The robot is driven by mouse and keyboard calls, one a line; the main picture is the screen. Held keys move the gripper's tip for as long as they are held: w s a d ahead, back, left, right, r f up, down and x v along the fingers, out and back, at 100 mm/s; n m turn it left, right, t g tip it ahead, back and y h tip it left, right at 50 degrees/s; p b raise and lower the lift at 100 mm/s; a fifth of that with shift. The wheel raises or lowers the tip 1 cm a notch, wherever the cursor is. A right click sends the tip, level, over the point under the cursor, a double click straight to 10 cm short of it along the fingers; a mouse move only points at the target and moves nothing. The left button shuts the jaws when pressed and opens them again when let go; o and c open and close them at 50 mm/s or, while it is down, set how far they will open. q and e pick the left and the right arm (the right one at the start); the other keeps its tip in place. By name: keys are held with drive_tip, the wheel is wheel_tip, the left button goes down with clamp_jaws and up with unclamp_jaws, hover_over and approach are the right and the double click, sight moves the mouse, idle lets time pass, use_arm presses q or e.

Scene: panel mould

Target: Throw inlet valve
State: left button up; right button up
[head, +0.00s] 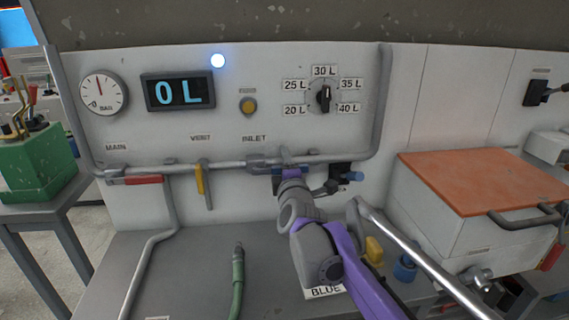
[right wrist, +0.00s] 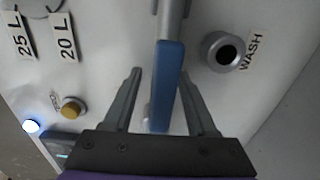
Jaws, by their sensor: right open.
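The inlet valve sits on the pipe under the INLET label (head: 254,139); in the head view my right arm hides most of it. In the right wrist view its blue handle (right wrist: 166,85) reaches down between the two fingers of my right gripper (right wrist: 160,74). The fingers are spread, with a gap visible on each side of the handle. The display (head: 178,91) reads 0 L. My left gripper is not in view.
The MAIN valve's red handle (head: 136,180) lies along the pipe, and the VENT valve's yellow handle (head: 205,186) hangs down. A round WASH port (right wrist: 222,50) is close beside the blue handle. A green hose (head: 238,270) stands on the bench. An orange-lidded box (head: 485,180) is at right.

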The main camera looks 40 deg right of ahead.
drive_tip(key=shift+s, duration=0.1)
drive_tip(key=v, duration=1)
drive_tip(key=shift+s, duration=0.3)
drive_tip(key=shift+a+f, duration=0.1)
drive_tip(key=shift+a, duration=0.05)
